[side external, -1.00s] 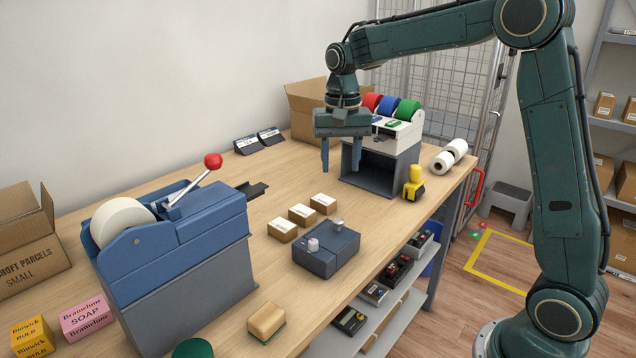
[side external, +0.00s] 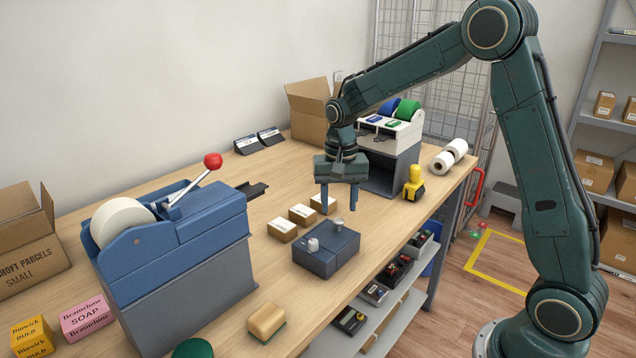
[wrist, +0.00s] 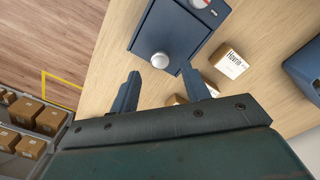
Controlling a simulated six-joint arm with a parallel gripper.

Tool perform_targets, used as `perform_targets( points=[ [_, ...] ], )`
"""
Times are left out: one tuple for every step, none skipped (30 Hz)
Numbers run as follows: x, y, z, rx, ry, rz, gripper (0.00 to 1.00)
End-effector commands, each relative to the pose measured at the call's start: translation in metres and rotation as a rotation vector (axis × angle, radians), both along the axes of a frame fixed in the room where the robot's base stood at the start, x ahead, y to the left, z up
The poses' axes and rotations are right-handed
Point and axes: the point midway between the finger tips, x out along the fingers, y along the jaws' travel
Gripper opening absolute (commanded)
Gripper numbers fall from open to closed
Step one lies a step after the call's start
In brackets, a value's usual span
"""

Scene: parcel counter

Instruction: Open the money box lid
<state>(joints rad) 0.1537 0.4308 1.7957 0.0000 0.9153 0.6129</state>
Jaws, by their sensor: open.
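The money box (side external: 327,253) is a low dark blue box on the counter, with its lid shut. My gripper (side external: 338,206) is open and empty, pointing down just above and beyond the box's far end. In the wrist view the box (wrist: 178,31) is at the top, and its silver knob (wrist: 160,60) lies ahead of the gap between my open fingers (wrist: 160,88). The fingers do not touch the knob.
Several small labelled parcels (side external: 282,228) lie just left of the box. A blue tape dispenser (side external: 175,240) with a red-knobbed lever stands further left. A yellow-and-black tool (side external: 413,184) stands to the right.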

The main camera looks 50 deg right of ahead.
Motion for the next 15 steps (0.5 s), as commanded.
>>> perform_targets(
  points=[
    [-0.001,0.000,-0.008,0.001,0.004,0.000,0.47],
    [-0.001,0.000,-0.012,0.001,0.004,0.000,0.47],
    [-0.001,0.000,-0.017,0.000,0.003,0.000,0.47],
    [-0.001,0.000,-0.020,0.001,0.002,0.000,0.47],
    [-0.001,0.000,-0.023,0.000,0.003,0.000,0.47],
    [0.000,0.000,-0.026,0.001,0.002,0.000,0.47],
    [0.000,0.000,-0.029,0.000,0.001,0.000,0.47],
    [0.000,0.000,-0.031,0.000,0.001,0.000,0.47],
    [0.000,0.000,-0.033,0.000,0.001,0.000,0.47],
    [0.000,0.000,-0.034,0.000,0.001,0.000,0.47],
    [0.000,0.000,-0.035,0.001,0.001,0.000,0.47],
    [0.000,0.000,-0.036,0.000,0.000,0.000,0.47],
    [0.000,0.000,-0.037,0.000,0.000,0.000,0.47],
    [0.000,0.000,-0.037,0.000,0.000,0.000,0.47],
    [0.000,0.000,-0.037,0.000,0.000,0.000,0.47]
  ],
)
